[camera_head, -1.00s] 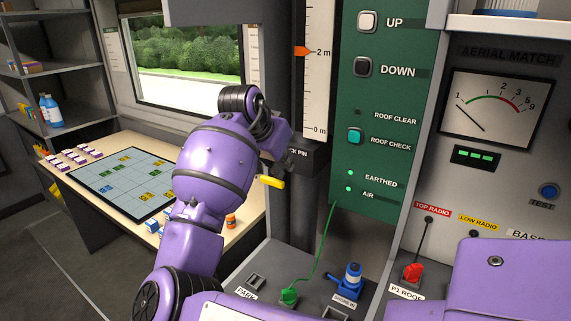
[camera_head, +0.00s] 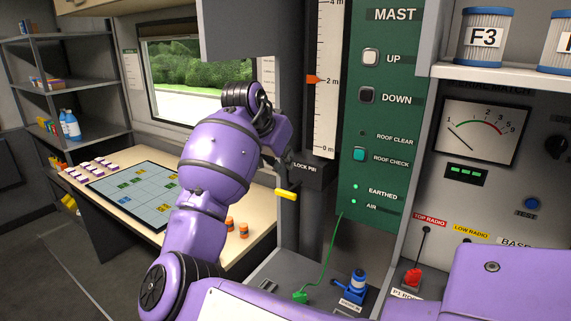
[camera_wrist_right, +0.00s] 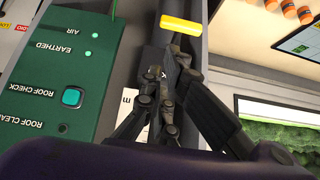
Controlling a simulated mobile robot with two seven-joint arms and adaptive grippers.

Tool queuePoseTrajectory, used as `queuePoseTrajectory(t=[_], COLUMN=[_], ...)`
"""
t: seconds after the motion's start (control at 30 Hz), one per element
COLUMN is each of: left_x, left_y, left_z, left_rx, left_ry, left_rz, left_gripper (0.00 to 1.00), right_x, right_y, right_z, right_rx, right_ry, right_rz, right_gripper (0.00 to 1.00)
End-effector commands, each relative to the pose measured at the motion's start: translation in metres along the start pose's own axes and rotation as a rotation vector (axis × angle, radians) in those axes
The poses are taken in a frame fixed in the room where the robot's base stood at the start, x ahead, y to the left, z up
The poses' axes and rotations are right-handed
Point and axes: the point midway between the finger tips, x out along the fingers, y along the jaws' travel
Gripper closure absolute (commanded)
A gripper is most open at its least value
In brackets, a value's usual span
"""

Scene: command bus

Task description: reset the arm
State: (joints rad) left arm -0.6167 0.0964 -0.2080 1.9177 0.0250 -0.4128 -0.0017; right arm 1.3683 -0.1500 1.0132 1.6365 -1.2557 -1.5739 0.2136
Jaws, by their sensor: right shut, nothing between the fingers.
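My right arm, purple, fills the middle of the head view. Its gripper (camera_head: 274,158) is partly hidden behind the wrist, close to the dark lock pin block (camera_head: 308,168) and just above a yellow handle (camera_head: 286,194). In the right wrist view the gripper's dark fingers (camera_wrist_right: 167,88) are together with nothing between them. The yellow handle (camera_wrist_right: 181,24) lies beyond the fingertips, apart from them in the picture. My left gripper is not in view.
The green mast panel (camera_head: 376,240) stands right of the arm. A desk (camera_head: 259,215) with a gridded board (camera_head: 140,190) and orange-capped jars lies to the left.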

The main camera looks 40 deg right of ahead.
Motion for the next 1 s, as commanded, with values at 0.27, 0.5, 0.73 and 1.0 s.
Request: queuePoseTrajectory(t=[0.27, 0.5, 0.73, 1.0], left_x=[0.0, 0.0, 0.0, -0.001], left_y=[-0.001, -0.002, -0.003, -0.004], left_z=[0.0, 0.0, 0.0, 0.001], left_rx=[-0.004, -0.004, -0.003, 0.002], left_ry=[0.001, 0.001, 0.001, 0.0], left_rz=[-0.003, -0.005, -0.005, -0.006], left_gripper=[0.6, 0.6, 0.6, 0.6], right_x=[0.0, -0.001, -0.036, -0.051], right_y=[0.0, -0.008, -0.053, -0.096], right_z=[0.0, -0.012, -0.062, -0.083], right_rx=[0.0, -0.016, -0.034, -0.155], right_ry=[0.001, 0.049, 0.268, 0.615], right_rz=[0.0, -0.034, -0.235, -0.43], right_gripper=[1.0, 1.0, 1.0, 1.0])
